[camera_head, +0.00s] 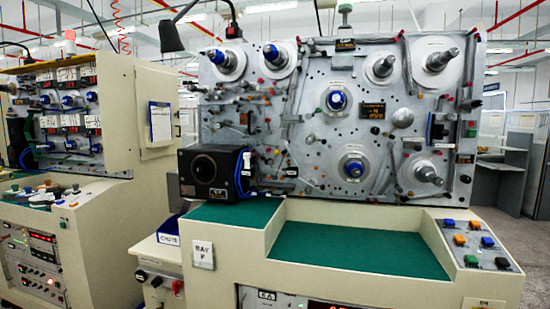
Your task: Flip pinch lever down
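The grey upright winding panel (300,130) fills the middle of the view. Small rollers, knobs and thin arms sit between the spindles. I cannot tell which of these small parts is the pinch lever, or its position. Neither of my grippers is in view.
A green work surface (360,248) lies below the panel. A black box (203,168) with a round front stands at its left. A button console (472,243) is at the right. A similar cream machine (110,190) stands at the left.

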